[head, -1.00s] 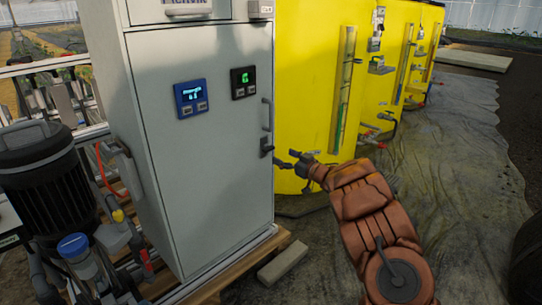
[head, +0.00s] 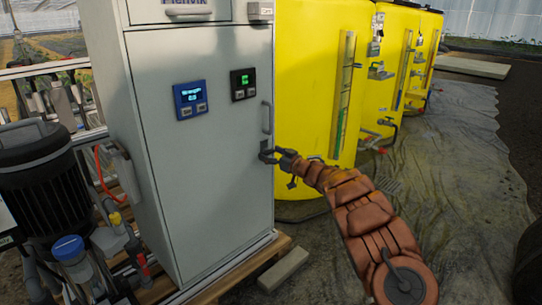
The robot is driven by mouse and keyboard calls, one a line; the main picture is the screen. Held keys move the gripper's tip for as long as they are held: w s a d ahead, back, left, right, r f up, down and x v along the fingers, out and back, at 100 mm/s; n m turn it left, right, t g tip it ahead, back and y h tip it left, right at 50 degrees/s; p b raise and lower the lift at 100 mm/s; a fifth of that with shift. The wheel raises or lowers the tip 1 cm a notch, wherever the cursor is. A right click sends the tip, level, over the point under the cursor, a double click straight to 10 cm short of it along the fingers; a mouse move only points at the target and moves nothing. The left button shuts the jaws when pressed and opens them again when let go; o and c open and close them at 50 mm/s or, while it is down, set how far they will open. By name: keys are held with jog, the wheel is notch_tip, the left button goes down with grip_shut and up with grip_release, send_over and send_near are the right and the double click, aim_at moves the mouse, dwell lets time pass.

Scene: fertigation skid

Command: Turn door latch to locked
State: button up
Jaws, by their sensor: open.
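The door latch (head: 267,152) is a small dark part at the right edge of the grey cabinet's door (head: 215,165), below the vertical door handle (head: 267,117). My gripper (head: 281,160) is open, with its fingers at the latch from the right. The fingers partly cover the latch, so I cannot tell whether they touch it or how exactly the latch is turned. The cabinet door looks shut.
Yellow tanks (head: 315,90) with valves stand behind and right of the cabinet. A pump (head: 42,185) and pipes are at the left. A pale block (head: 283,269) lies by the wooden pallet (head: 245,270). The dark ground sheet at right is largely clear.

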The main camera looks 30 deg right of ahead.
jog(key=c, duration=1.2)
jog(key=shift+o, duration=0.2)
jog(key=n+p, duration=0.1)
jog(key=p, duration=0.1)
jog(key=shift+r+p, duration=0.2)
jog(key=shift+p, duration=0.15)
jog(key=n+p, duration=0.2)
jog(key=shift+p, duration=0.3)
jog(key=shift+f+n+b, duration=0.15)
jog(key=shift+n+b, duration=2.05)
jog(key=shift+n, duration=1.5)
jog(key=shift+f+n+b, duration=0.15)
jog(key=shift+n+b, duration=2.05)
jog(key=shift+n, duration=1.5)
